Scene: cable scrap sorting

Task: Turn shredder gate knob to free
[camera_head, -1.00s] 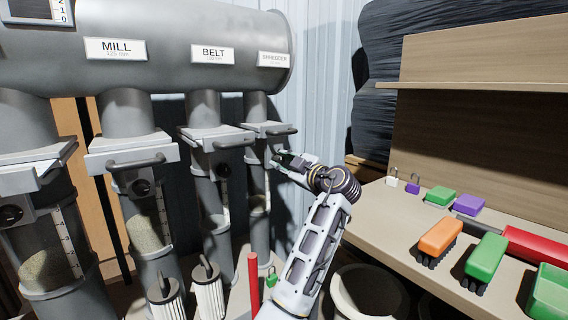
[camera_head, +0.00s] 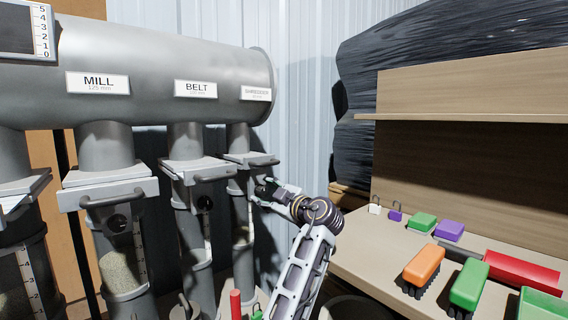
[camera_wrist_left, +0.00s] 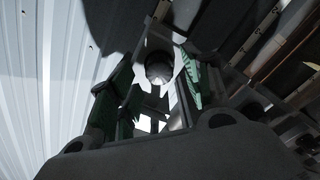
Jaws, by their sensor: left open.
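The shredder pipe hangs below the label SHREDDER (camera_head: 256,93) in the head view, with its slide gate and bar handle (camera_head: 262,162) near the top. My left gripper (camera_head: 267,190) is at this pipe, just below the gate handle. A dark round knob shows at its fingers. In the left wrist view, the round grey knob (camera_wrist_left: 159,68) lies between the two green-padded fingers of my left gripper (camera_wrist_left: 152,82), which are apart. I cannot tell whether they touch the knob, or which way it is turned. My right gripper is not in view.
The belt gate (camera_head: 197,171) and mill gate (camera_head: 107,192) stand to the left, with their own handles and knobs. A bench at right holds an orange brush (camera_head: 424,264), a green brush (camera_head: 468,286), padlocks and a red tray (camera_head: 520,271).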

